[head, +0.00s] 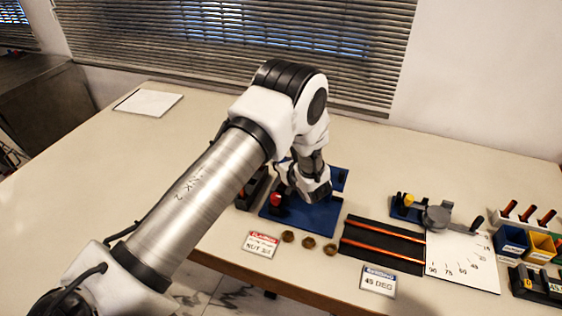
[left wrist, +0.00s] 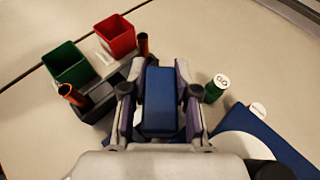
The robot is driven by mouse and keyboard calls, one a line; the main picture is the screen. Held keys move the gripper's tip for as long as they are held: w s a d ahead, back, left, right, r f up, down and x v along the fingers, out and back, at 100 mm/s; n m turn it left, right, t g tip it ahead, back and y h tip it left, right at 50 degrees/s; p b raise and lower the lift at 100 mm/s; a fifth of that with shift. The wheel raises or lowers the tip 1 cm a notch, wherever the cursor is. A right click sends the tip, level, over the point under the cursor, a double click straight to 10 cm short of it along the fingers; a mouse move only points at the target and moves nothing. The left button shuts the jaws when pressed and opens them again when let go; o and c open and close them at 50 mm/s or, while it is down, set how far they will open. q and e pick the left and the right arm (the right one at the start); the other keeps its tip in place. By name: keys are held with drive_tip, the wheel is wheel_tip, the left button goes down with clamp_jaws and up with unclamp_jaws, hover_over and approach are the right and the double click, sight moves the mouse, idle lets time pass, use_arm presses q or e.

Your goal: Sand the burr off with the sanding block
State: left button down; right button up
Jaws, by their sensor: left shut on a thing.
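In the left wrist view my left gripper (left wrist: 158,92) is shut on a blue block (left wrist: 158,118), which looks like the sanding block. A finger lies along each side of it. In the head view my left arm reaches over a blue base plate (head: 324,220) with a red-topped part (head: 276,201). The wrist hides much of that plate, and the block does not show there. In the wrist view a blue plate (left wrist: 272,140) with a white round part lies at the lower right. I cannot make out the burr. My right gripper is not in view.
The wrist view shows a green bin (left wrist: 68,65), a red bin (left wrist: 117,36) and a green cylinder (left wrist: 214,90) near the gripper. In the head view, brass nuts (head: 309,243), a black tray with copper rods (head: 350,243) and a bender (head: 437,217) lie rightward. The table's left is mostly clear.

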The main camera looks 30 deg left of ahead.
use_arm(q)
drive_tip(key=shift+w+f, duration=0.2)
drive_tip(key=shift+s, duration=0.15)
drive_tip(key=shift+f+b, duration=0.4)
drive_tip(key=shift+b, duration=0.15)
drive_tip(key=shift+s+d, duration=0.45)
drive_tip(key=shift+d, duration=0.25)
drive_tip(key=shift+w+a, duration=0.1)
